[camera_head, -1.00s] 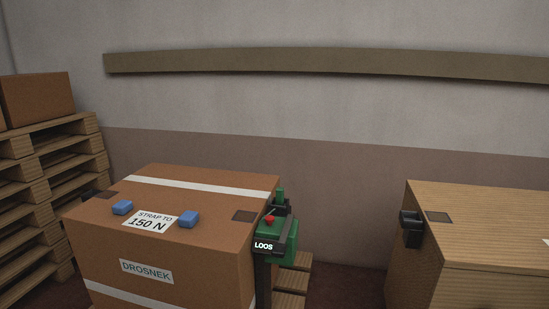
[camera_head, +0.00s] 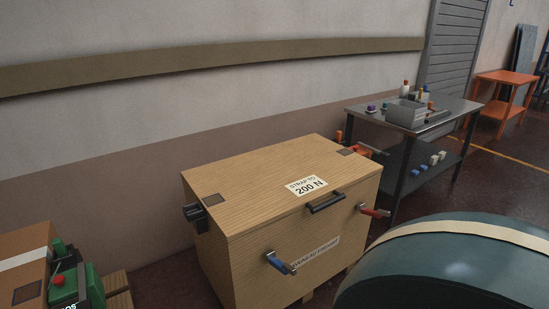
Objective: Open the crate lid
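The wooden crate (camera_head: 265,245) stands in the middle of the head view, with its flat lid (camera_head: 260,190) down on it. The lid bears a label reading "STRAP TO 200 N" and a dark handle (camera_head: 326,202) near its front edge. A blue-handled latch (camera_head: 281,263) is on the left of the front face. A red-handled latch (camera_head: 374,211) is on the right of it. A black bracket (camera_head: 194,214) sits on the crate's left side. Neither of my grippers is in view.
A cardboard box (camera_head: 28,245) with a green strapping device (camera_head: 88,288) is at lower left. A large dark green rounded object (camera_head: 450,270) fills the lower right. A metal table (camera_head: 458,104) with a grey bin stands behind at right, and an orange table (camera_head: 507,78) farther off.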

